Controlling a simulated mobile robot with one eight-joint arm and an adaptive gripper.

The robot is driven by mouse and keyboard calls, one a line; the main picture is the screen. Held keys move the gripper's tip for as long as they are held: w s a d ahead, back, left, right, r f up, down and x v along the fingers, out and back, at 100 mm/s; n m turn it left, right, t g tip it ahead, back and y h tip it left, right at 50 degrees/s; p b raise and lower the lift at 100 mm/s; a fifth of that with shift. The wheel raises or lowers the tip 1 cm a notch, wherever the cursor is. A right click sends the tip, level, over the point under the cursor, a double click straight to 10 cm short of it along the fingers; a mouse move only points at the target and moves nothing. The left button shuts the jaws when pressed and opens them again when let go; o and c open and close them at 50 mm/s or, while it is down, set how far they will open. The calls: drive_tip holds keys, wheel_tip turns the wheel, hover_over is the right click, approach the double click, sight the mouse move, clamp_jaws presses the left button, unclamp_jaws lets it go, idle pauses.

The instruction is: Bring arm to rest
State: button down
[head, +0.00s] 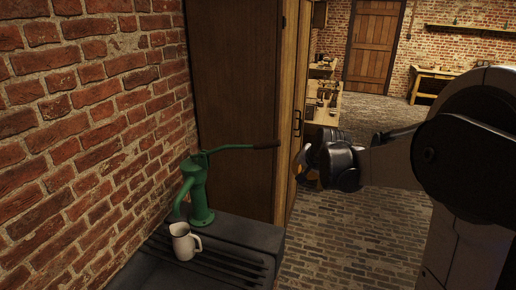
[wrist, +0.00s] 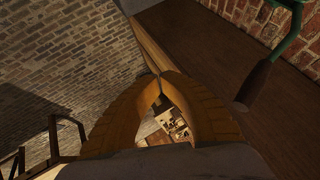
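My gripper (head: 302,166) is in front of the tall wooden cabinet's right edge in the head view, held up in the air over the brick floor. In the wrist view its two orange-brown fingers (wrist: 159,76) meet at their tips, with nothing visible held between them. My arm comes in from the right of the head view, bent at a large dark joint. The gripper is apart from the green hand pump and the white jug.
A green hand pump (head: 198,190) with a long lever stands on a dark stone ledge (head: 245,235). A white jug (head: 183,243) stands beneath its spout. The wooden cabinet (head: 236,90) stands behind. Workbenches (head: 325,105) line the room beyond. The brick floor (head: 350,240) is clear.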

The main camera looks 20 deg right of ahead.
drive_tip(key=shift+a, duration=0.1)
drive_tip(key=s+a+f+n+b, duration=0.4)
drive_tip(key=s+a+b, duration=0.4)
drive_tip(key=s+a, duration=0.45)
drive_tip(key=s+a+f+n+b, duration=0.2)
drive_tip(key=s+f, duration=0.3)
drive_tip(key=s, duration=0.3)
drive_tip(key=s+a+f+n+g+y+b, duration=0.1)
drive_tip(key=s+a+f+n+b, duration=0.2)
drive_tip(key=s+f+b, duration=0.2)
drive_tip(key=s, duration=0.2)
drive_tip(key=shift+s+a+f, duration=0.15)
drive_tip(key=shift+s, duration=0.25)
